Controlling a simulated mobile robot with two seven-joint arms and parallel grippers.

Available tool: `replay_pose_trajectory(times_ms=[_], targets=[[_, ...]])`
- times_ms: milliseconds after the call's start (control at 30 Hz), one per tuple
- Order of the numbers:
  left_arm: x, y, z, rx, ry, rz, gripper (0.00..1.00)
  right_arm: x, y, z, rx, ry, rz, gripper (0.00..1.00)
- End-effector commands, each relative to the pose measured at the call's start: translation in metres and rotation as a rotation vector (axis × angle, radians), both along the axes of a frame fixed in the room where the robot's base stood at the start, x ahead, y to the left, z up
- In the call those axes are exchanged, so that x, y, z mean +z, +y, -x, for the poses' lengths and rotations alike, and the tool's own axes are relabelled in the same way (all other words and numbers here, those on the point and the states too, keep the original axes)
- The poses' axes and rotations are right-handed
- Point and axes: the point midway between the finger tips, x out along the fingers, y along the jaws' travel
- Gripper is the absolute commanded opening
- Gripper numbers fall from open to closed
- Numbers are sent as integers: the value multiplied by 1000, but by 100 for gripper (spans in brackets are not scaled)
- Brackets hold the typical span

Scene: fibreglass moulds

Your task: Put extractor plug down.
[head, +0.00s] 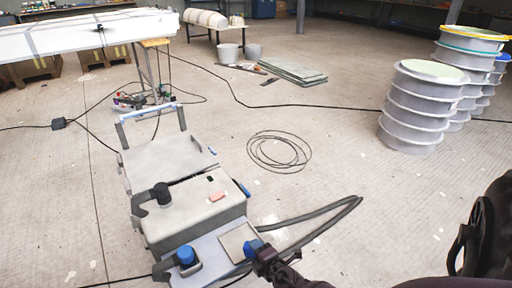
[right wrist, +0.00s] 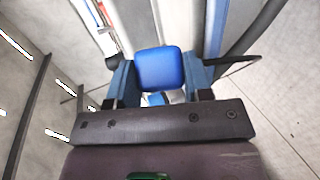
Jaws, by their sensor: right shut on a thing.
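The blue extractor plug (head: 252,246) is between the fingers of my right gripper (head: 264,254). In the right wrist view the plug (right wrist: 160,68) fills the gap between the two fingers of the right gripper (right wrist: 159,84). In the head view it is over the right front edge of the grey extractor (head: 195,215), close to a square pale panel (head: 238,241) on its lower front part. I cannot tell whether the plug touches the machine. My left gripper is not in view.
Another blue-topped fitting (head: 186,256) sits at the extractor's front left. A dark hose (head: 318,212) loops out to its right. A coiled cable (head: 279,151) lies on the open floor. Stacked grey drums (head: 415,110) stand at the right, a long white mould (head: 80,34) at the back left.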

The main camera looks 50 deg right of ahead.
Motion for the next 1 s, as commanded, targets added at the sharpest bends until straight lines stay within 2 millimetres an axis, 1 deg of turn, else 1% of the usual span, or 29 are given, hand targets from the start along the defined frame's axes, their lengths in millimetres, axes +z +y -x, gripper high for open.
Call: replay_pose_trajectory(times_ms=[33, 167, 367, 400, 533, 833, 933, 1000], targets=[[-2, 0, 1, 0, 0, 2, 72, -3, 0, 1, 0, 2, 0, 0], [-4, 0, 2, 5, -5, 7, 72, -6, 0, 1, 0, 3, 0, 0], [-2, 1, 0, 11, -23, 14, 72, -9, 0, 1, 0, 2, 0, 0], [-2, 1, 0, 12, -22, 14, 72, -9, 0, 1, 0, 3, 0, 50], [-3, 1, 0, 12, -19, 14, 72, -10, 0, 2, 0, 5, 0, 70], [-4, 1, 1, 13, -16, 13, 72, -12, 1, 3, 0, 8, -1, 71], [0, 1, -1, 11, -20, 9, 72, -8, 1, 2, 0, 6, -2, 71], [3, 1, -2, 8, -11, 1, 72, -1, 1, 1, -1, 2, -3, 71]])
